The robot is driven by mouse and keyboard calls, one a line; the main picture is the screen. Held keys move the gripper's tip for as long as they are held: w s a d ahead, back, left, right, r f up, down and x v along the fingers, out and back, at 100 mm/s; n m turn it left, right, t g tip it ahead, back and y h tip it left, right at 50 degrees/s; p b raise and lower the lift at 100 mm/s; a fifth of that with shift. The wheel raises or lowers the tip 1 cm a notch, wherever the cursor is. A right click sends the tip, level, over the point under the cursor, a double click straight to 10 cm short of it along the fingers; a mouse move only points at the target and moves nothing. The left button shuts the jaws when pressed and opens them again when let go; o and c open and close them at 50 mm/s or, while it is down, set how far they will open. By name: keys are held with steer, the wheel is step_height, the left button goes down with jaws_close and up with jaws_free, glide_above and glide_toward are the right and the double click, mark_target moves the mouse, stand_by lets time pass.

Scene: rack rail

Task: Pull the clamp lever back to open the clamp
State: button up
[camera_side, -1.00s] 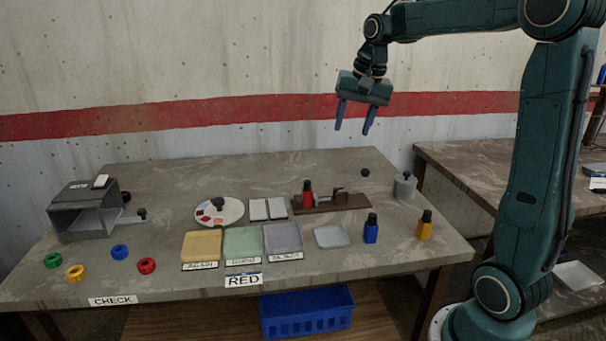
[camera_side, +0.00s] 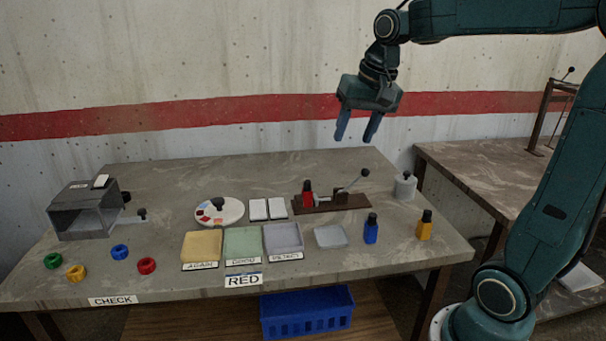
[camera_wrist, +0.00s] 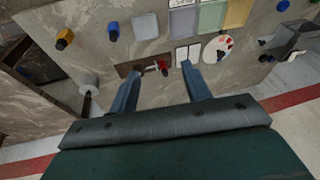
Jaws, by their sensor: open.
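The clamp sits on a brown base (camera_side: 340,204) on the table, right of centre. Its lever (camera_side: 352,182) is a thin rod slanting up to the right, ending in a black knob (camera_side: 365,173). A red bottle (camera_side: 307,194) with a dark cap stands at the base's left end; I cannot tell if the clamp touches it. My gripper (camera_side: 356,140) is open and empty, pointing down above the clamp, apart from it. In the wrist view my gripper (camera_wrist: 160,74) has its fingers spread, with the red bottle (camera_wrist: 163,66) beyond; the lever is not clear there.
A grey weight-like cylinder (camera_side: 404,187) stands right of the clamp. A blue bottle (camera_side: 371,229), a yellow bottle (camera_side: 425,225) and a light tray (camera_side: 331,236) are in front. The air around my gripper is clear.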

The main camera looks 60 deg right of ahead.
steer(key=shift+d, duration=0.1)
steer(key=m+g, duration=0.4)
steer(key=m, duration=0.6)
glide_above(354, 182)
steer(key=s+d, duration=0.2)
steer(key=d, duration=0.1)
step_height(354, 182, down, 8)
steer(key=shift+s+r+y, duration=0.1)
steer(key=shift+r+y, duration=0.1)
steer(key=shift+y, duration=0.1)
steer(key=shift+a+f, duration=0.1)
steer(key=shift+f, duration=0.05)
step_height(354, 182, down, 14)
steer(key=shift+r, duration=0.25)
